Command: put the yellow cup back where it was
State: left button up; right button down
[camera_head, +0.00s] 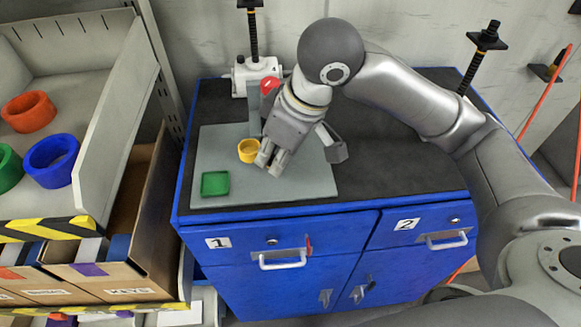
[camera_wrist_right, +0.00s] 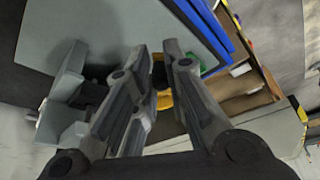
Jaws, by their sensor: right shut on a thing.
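The yellow cup (camera_head: 249,150) is over the grey board (camera_head: 312,178) on top of the blue cabinet. My right gripper (camera_head: 266,164) reaches down from above and is shut on the cup at its right side. In the right wrist view yellow of the cup (camera_wrist_right: 164,102) shows between the fingers, mostly hidden by them. Whether the cup touches the board cannot be told. My left gripper is not in view.
A green square tray (camera_head: 215,184) lies on the board's front left. A grey upright block (camera_head: 255,112) and a white screw jack (camera_head: 255,75) stand behind the cup. A shelf at left holds red, blue and green rings. The dark cabinet top is clear at right (camera_head: 400,165).

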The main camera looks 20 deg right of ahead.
send_over(285, 182)
jog(key=s, duration=0.1)
notch_tip(285, 182, down, 4)
jog(key=shift+s+d+f, duration=0.1)
jog(key=shift+s+d, duration=0.05)
jog(key=f, duration=0.1)
jog(key=f+p, duration=0.1)
jog(key=f, duration=0.1)
jog(key=shift+d, duration=0.35)
jog(key=shift+f, duration=0.4)
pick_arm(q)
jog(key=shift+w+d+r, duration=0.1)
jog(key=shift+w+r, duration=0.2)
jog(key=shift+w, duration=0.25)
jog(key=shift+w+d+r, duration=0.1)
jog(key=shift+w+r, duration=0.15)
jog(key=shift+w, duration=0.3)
pick_arm(e)
jog(key=shift+w+f, duration=0.1)
jog(key=shift+w, duration=0.1)
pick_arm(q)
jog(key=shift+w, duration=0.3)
pick_arm(e)
jog(key=c, duration=1.5)
grip_release()
